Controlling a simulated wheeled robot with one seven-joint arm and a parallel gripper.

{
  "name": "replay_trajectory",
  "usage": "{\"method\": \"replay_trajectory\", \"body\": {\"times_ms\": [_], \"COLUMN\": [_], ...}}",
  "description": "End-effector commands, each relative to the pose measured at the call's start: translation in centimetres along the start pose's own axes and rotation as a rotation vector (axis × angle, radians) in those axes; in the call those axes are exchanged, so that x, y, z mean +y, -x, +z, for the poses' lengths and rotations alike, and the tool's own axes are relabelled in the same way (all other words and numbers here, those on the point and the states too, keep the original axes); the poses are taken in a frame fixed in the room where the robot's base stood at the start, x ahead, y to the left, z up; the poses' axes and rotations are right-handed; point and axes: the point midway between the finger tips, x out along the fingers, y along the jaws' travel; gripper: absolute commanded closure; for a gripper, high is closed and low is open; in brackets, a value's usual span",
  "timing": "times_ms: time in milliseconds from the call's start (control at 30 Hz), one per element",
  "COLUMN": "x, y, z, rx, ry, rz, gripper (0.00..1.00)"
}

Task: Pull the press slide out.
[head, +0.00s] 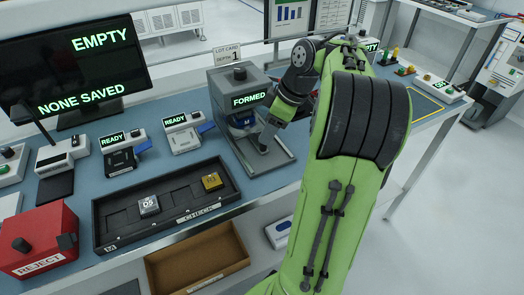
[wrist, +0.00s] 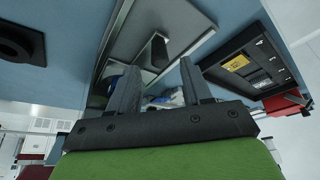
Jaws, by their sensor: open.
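The press (head: 236,84) is a grey box on the blue bench with a lit "FORMED" sign. Its grey metal slide plate (head: 285,158) lies at its front, and a dark upright handle stands on it, seen best in the wrist view (wrist: 155,50). My gripper (head: 266,136) reaches down from the right over the plate, close to the handle. In the wrist view my gripper (wrist: 159,66) has its two fingers apart, with the handle beyond and between them. Whether they touch it I cannot tell. Part of the press front is hidden by my arm.
A black tray (head: 190,207) marked "CHECK" holds a silver block (head: 148,205) and a gold block (head: 211,181) left of the slide. A red reject box (head: 38,240) stands at left. An open brown bin (head: 197,259) is below the bench edge. Two "READY" devices stand behind the tray.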

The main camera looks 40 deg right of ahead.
Motion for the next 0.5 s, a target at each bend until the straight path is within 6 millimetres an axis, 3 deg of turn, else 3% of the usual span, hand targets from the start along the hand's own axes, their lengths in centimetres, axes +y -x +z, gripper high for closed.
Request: {"method": "replay_trajectory", "body": {"times_ms": [33, 200, 500], "x": [-0.1, -0.1, 0.0], "y": [-1.8, -4.4, -4.9], "z": [0.2, 0.0, -0.1], "rx": [0.001, 0.001, 0.000], "ry": [0.001, 0.001, 0.000], "rz": [-0.003, -0.001, 0.001], "gripper": [0.51, 0.51, 0.51]}}
